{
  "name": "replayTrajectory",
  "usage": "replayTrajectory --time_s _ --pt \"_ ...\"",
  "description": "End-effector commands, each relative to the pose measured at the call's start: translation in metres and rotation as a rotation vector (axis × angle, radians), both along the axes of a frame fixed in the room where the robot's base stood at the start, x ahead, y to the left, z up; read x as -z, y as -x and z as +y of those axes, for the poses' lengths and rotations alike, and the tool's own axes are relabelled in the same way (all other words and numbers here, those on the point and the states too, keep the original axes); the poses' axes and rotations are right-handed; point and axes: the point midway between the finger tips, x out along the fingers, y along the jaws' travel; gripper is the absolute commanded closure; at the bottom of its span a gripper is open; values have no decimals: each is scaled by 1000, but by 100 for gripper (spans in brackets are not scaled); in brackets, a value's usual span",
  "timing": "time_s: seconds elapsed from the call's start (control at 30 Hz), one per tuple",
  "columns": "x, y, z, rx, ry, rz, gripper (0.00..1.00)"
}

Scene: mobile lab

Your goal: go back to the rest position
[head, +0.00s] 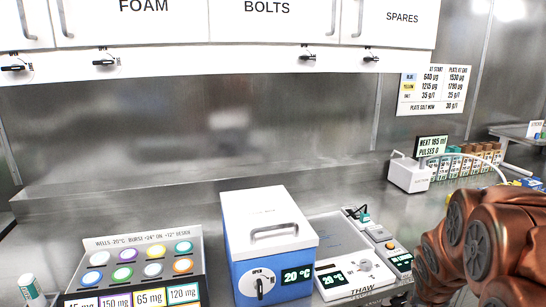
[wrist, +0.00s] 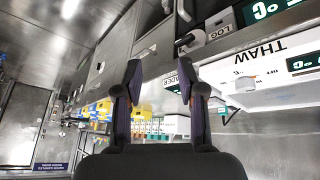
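My gripper (wrist: 159,70) shows in the wrist view with its two dark fingers apart and nothing held between them. Beyond the fingers the view is rolled over, with a wall of drawers and boxes behind. In the head view only my copper-coloured arm shows, at the lower right; the gripper itself is out of that picture.
Labelled cabinets (head: 265,22) hang above. The bench behind the rack is clear.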

Motion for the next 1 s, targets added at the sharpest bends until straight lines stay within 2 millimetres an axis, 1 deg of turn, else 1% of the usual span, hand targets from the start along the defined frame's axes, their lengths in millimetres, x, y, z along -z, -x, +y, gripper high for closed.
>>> replayTrajectory --time_s 0.03,0.1,0.17,0.37,0.4,0.47,0.6,0.7,0.8,0.9,1.0 --pt "-9 11 13 -17 -1 29 60" --pt "-17 31 31 -38 -8 80 60" --pt "-23 48 46 -60 -17 126 60" --pt "-43 109 99 -154 -67 265 60" --pt "-46 123 110 -177 -81 297 60" --pt "-51 143 126 -215 -101 337 60" --pt "-61 193 163 -314 -159 436 60" --pt "-67 226 185 -384 -199 502 60" --pt "-72 253 201 -445 -231 549 60" --pt "-75 271 210 -485 -254 584 60" --pt "-76 279 214 -504 -264 596 60"
